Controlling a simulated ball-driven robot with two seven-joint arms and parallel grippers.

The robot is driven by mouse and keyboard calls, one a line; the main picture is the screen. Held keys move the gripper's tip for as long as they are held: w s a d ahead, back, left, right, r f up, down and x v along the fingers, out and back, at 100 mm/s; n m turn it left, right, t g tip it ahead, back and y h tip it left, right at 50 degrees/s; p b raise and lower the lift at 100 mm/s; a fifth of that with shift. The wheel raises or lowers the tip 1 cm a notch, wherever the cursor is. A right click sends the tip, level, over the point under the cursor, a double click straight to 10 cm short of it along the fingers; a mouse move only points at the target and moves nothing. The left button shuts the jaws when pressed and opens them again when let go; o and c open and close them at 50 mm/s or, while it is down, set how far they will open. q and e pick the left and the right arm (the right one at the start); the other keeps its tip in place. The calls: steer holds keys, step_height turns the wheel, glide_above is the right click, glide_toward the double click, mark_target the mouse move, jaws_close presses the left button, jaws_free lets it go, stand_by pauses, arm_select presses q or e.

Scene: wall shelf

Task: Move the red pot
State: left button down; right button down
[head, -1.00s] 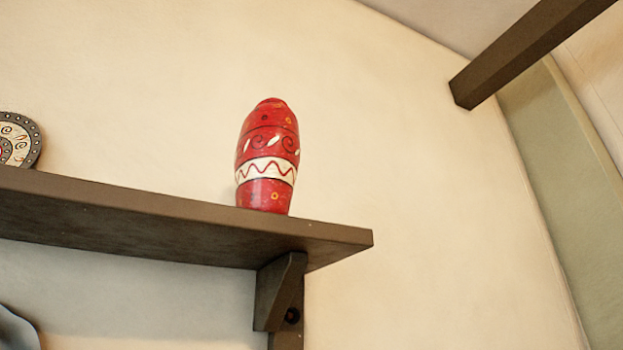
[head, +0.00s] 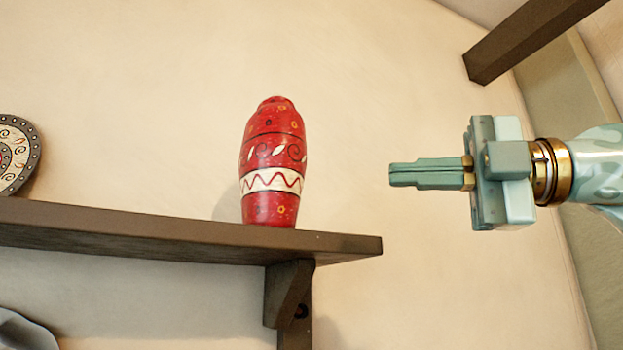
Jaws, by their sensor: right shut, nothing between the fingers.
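The red pot (head: 273,150) stands upright on the dark wooden wall shelf (head: 340,246), near the shelf's right end. It is tall and rounded, with a white zigzag band around its lower half. My right gripper (head: 391,174) comes in from the right at about the height of the pot's middle. Its fingers are together with nothing between them and point left toward the pot. A clear gap lies between the fingertips and the pot. My left gripper is not in view.
A round patterned plate (head: 20,155) stands on the shelf at the far left. A dark bracket (head: 289,292) supports the shelf below the pot. A dark beam (head: 530,38) juts in at the upper right. The shelf between plate and pot is clear.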

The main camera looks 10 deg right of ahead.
steer(key=s+h, duration=0.1)
steer(key=m+p, duration=0.1)
steer(key=p, duration=0.2)
glide_toward(283, 202)
steer(key=s+a, duration=0.2)
steer(key=a, duration=0.3)
steer(key=w, duration=0.1)
steer(key=w+p, duration=0.1)
steer(key=w, duration=0.2)
steer(key=shift+a+t, duration=0.3)
steer(key=shift+a, duration=0.15)
steer(key=shift+w, duration=0.1)
